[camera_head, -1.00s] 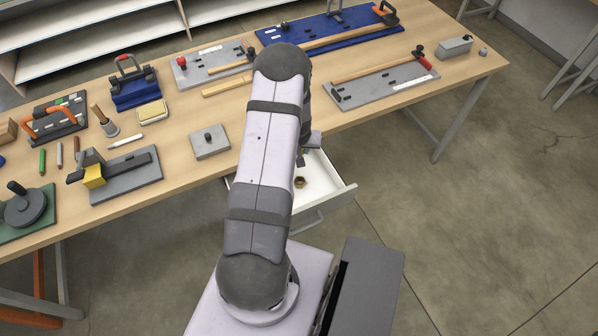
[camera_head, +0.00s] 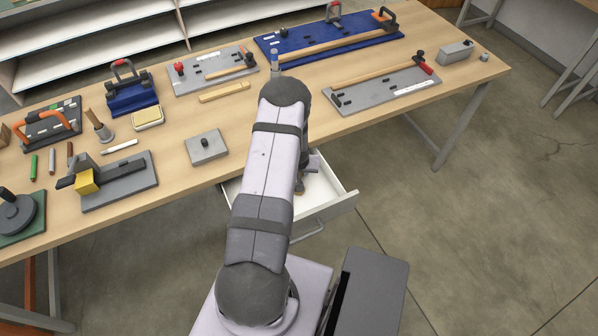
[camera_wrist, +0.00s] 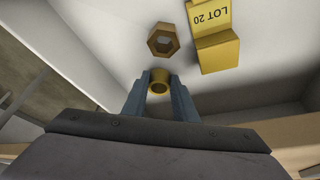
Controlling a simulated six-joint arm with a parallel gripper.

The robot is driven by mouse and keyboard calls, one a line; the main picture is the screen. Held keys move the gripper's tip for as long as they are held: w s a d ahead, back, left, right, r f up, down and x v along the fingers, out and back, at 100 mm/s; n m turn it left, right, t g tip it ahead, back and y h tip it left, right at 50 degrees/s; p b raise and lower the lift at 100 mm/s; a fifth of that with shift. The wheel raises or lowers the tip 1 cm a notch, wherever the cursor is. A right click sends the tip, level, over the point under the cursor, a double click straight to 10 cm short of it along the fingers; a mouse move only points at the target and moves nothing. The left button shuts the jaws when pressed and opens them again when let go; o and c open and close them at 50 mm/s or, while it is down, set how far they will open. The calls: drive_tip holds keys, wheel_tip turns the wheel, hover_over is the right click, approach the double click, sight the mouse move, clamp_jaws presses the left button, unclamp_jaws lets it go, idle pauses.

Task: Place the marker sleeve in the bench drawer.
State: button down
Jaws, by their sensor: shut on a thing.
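The marker sleeve (camera_wrist: 159,80) is a short yellow ring, seen in the wrist view between the two blue-grey fingers of my gripper (camera_wrist: 160,90). The fingers are shut on it from both sides. The bench drawer (camera_head: 338,204) is white and pulled open below the bench front. In the wrist view its pale floor (camera_wrist: 110,45) lies beyond the sleeve, and my gripper is over or in the drawer. I cannot tell whether the sleeve touches the floor. In the head view my arm hides the sleeve and much of the drawer.
In the drawer lie a brass hex nut (camera_wrist: 163,40) and a yellow block marked LOT 20 (camera_wrist: 214,35), close beyond the sleeve. The bench top (camera_head: 180,185) above holds tool boards and a grey block with a knob (camera_head: 206,147). Drawer floor left of the nut is bare.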

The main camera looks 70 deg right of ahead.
drive_tip(key=shift+f, duration=0.25)
drive_tip(key=c, duration=1.4)
unclamp_jaws()
drive_tip(key=shift+c, duration=0.2)
drive_tip(key=shift+r, duration=0.2)
drive_tip(key=v, duration=1.2)
